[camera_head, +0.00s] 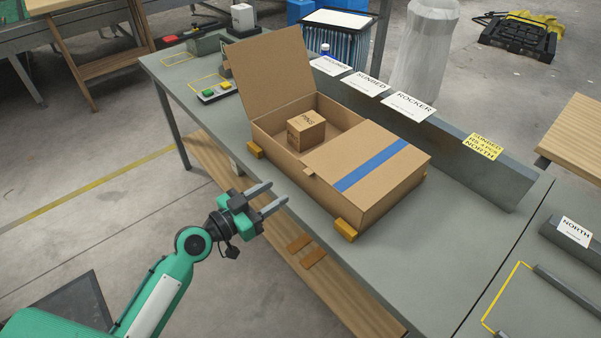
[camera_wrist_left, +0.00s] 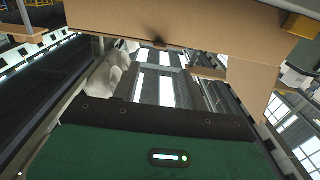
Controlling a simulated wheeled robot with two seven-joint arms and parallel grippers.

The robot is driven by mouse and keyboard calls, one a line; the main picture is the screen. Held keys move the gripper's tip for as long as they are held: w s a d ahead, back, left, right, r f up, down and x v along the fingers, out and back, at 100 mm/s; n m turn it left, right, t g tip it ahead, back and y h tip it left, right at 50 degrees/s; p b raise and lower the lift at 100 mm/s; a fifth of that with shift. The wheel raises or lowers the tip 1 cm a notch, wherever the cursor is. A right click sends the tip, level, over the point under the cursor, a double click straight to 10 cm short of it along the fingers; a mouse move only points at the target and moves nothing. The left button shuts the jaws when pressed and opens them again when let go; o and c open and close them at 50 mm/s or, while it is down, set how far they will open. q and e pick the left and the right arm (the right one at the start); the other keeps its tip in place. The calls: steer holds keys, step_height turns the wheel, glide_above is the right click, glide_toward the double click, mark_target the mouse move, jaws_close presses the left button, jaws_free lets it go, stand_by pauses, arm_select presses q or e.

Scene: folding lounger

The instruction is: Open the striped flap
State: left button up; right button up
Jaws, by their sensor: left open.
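A cardboard box (camera_head: 333,200) stands on the grey workbench. Its striped flap (camera_head: 392,152), plain cardboard with a blue stripe, lies flat over the right half. A small tab (camera_head: 308,171) sticks out at the flap's left edge. The other flap (camera_head: 270,75) stands up, leaving the left half open. A small carton marked PINS (camera_head: 306,132) sits in that half. My left gripper (camera_head: 279,191) is open and empty, in front of the box's near side and apart from the flap. Cardboard (camera_wrist_left: 180,20) fills the top of the left wrist view. My right gripper is not in view.
Yellow blocks (camera_head: 345,229) sit at the box's near corners. A grey rail with label cards (camera_head: 408,107) runs behind it. A button box (camera_head: 216,92) stands left. A wooden shelf (camera_head: 330,287) lies under the bench's front edge.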

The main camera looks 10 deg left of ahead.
arm_select(q)
steer(key=p+x, duration=0.2)
steer(key=x, duration=0.7)
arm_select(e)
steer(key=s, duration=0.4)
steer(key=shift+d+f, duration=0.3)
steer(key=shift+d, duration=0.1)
arm_select(q)
steer(key=shift+w+d, duration=0.1)
jaws_close()
